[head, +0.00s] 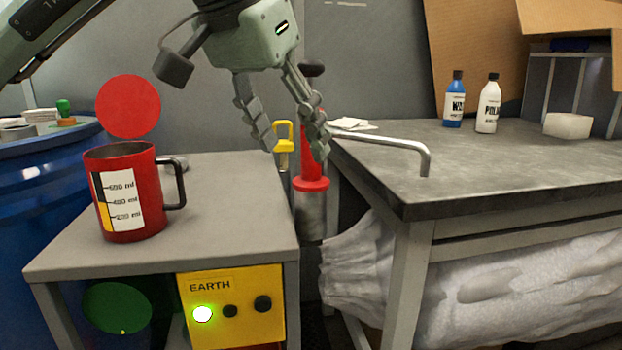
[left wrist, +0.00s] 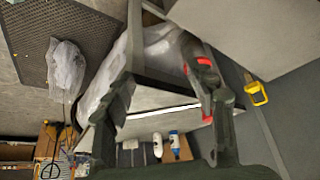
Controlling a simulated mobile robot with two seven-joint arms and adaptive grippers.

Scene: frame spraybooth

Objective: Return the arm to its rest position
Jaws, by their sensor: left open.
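My left gripper (head: 294,150) hangs fingers down in the upper middle of the head view, above the right end of the grey cabinet. Its fingers are spread with nothing between them. A red hand pump (head: 311,185) with a bent metal spout stands behind its right finger, which partly hides it. In the left wrist view both fingers are apart (left wrist: 165,115), and the red pump (left wrist: 206,62) shows beside the right finger. I cannot tell whether finger and pump touch. My right gripper is out of view.
A red measuring mug (head: 128,197) stands on the grey cabinet (head: 225,205). A yellow EARTH box (head: 231,306) with a lit green lamp is on its front. A yellow clamp (head: 284,146) is beside the pump. Two bottles (head: 488,105) stand on the right workbench (head: 400,185). A blue drum (head: 40,200) is at left.

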